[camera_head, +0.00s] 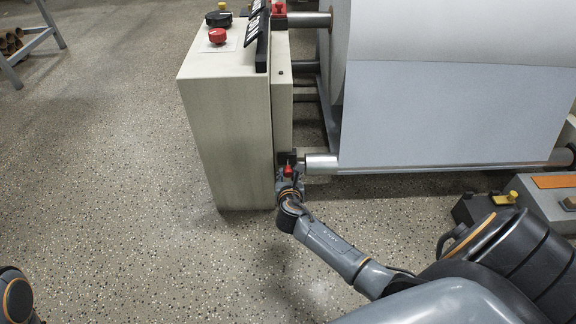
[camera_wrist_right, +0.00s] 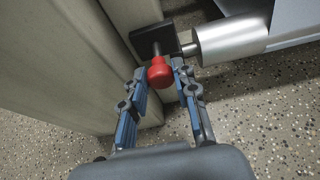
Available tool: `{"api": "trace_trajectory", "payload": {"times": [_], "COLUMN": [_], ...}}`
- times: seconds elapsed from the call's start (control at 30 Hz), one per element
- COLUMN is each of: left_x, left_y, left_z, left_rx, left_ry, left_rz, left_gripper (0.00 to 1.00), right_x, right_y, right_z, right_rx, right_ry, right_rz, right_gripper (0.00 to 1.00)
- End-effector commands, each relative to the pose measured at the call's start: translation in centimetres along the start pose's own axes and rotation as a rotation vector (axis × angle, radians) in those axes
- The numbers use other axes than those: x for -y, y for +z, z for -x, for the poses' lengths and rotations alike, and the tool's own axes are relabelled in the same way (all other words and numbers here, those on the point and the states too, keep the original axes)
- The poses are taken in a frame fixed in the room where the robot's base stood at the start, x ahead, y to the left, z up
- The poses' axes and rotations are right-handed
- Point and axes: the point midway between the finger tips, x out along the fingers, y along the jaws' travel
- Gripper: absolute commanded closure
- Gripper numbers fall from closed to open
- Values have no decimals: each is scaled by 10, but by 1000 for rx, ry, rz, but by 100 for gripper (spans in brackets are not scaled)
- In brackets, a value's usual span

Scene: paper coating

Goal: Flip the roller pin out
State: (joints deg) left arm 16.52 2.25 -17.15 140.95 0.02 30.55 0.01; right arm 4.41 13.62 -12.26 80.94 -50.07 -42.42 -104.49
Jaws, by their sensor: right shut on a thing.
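The roller pin has a red knob (camera_head: 288,171) on a black block at the near end of the machine's side panel. In the right wrist view the red knob (camera_wrist_right: 160,73) sits between the fingertips, with its short metal stem going into the black block (camera_wrist_right: 155,37). My right gripper (camera_head: 289,180) is shut on the red knob; its fingers (camera_wrist_right: 161,78) show on either side of it. The lower silver roller (camera_head: 322,163) ends beside the block, and its end (camera_wrist_right: 228,40) shows in the wrist view. My left gripper is not in view.
The beige machine cabinet (camera_head: 228,130) stands left of the pin, with a red button (camera_head: 217,36) on top. A large white paper roll (camera_head: 440,35) hangs behind, its sheet running down to the lower roller. Speckled floor (camera_head: 120,150) on the left is clear.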

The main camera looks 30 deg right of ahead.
Motion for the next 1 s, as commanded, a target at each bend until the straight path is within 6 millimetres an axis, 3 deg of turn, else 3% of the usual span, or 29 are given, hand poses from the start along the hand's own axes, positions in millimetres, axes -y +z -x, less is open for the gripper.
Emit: {"api": "trace_trajectory", "payload": {"times": [0.37,0.4,0.43,0.77,1.0], "left_x": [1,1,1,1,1], "left_y": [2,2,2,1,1], "left_z": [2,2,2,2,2], "left_rx": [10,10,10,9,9], "left_ry": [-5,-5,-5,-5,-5], "left_rz": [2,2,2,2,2], "left_gripper": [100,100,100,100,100], "right_x": [0,-1,-1,0,0], "right_y": [-5,-6,-6,-3,-4], "right_z": [7,7,7,7,34], "right_rx": [-5,-5,-6,-1,-1], "right_ry": [1,1,1,1,2], "right_rz": [0,1,1,0,0], "right_gripper": [100,67,62,62,62]}}
